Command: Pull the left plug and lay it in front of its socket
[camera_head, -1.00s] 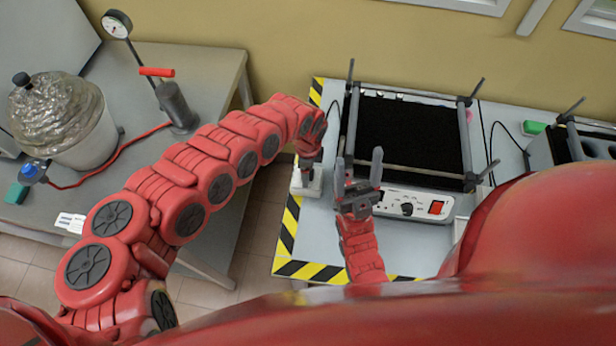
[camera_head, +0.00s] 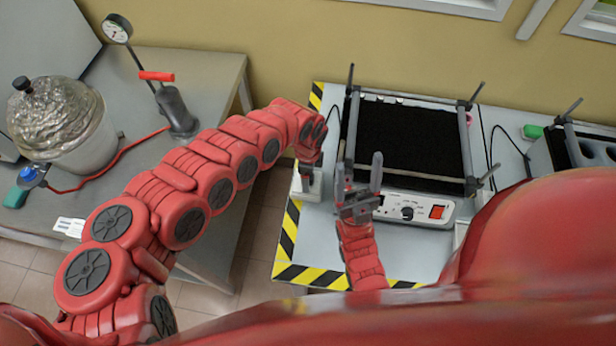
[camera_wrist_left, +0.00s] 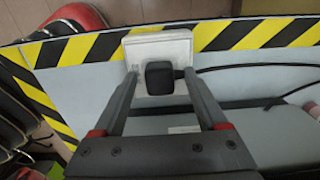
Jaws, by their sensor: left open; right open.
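In the left wrist view a black plug (camera_wrist_left: 160,78) sits at a white socket (camera_wrist_left: 150,48) near the striped table edge. A black cable runs from the plug to the right. My left gripper (camera_wrist_left: 161,74) is open, with one finger on each side of the plug; whether they touch it I cannot tell. In the head view the left gripper (camera_head: 307,172) is over the white socket (camera_head: 313,192) and hides the plug. My right gripper (camera_head: 359,172) is open and empty, in front of the shaker's left corner.
A shaker (camera_head: 408,140) with a black top, posts and a control panel stands right of the socket. Yellow-black tape (camera_head: 287,235) edges the table (camera_head: 315,245). Another device (camera_head: 585,150) stands far right. A grey side table (camera_head: 215,75) holds a foil-topped pot (camera_head: 85,150) and a hand pump (camera_head: 175,105).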

